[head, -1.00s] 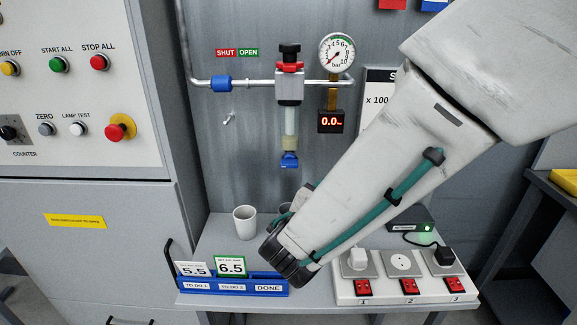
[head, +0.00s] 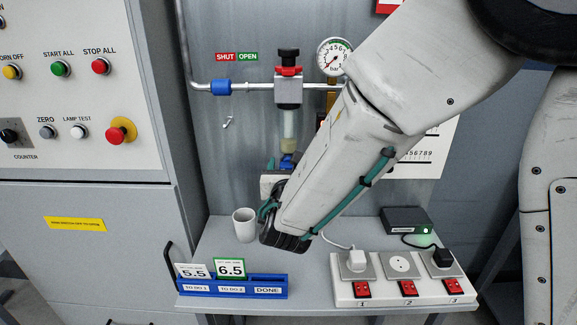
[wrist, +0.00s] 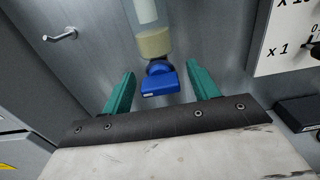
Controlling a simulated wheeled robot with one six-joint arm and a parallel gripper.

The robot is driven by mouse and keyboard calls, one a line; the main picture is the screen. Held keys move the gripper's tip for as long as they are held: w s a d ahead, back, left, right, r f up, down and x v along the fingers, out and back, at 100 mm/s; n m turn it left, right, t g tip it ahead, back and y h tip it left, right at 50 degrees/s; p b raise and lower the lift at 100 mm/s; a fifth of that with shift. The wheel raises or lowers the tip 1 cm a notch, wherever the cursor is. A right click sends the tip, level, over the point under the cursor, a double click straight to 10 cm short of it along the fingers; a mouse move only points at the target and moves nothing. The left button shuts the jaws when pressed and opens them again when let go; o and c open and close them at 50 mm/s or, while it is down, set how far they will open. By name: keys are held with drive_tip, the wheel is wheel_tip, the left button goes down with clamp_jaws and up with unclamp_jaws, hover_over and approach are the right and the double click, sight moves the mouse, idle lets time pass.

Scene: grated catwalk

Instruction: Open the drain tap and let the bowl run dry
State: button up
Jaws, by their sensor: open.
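The clear bowl (head: 289,125) hangs below the regulator (head: 288,88) on the grey panel. Pale yellowish liquid shows low in the bowl in the wrist view (wrist: 154,43). The blue drain tap (wrist: 161,80) is at the bowl's lower end; its top also shows in the head view (head: 287,160). My gripper (wrist: 162,76) is open, with one teal finger on each side of the tap. Gaps show between both fingers and the tap. In the head view my arm hides most of the gripper.
A white cup (head: 244,226) stands on the bench below and left of the tap. A blue card rack (head: 235,287) and a socket strip (head: 400,290) line the bench front. A gauge (head: 335,56) is right of the regulator. A small hook (wrist: 60,36) sticks out at left.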

drive_tip(key=shift+w, duration=0.1)
drive_tip(key=c, duration=1)
drive_tip(key=shift+m, duration=1.5)
drive_tip(key=o, duration=1)
drive_tip(key=s, duration=0.8)
drive_tip(key=shift+w, duration=0.1)
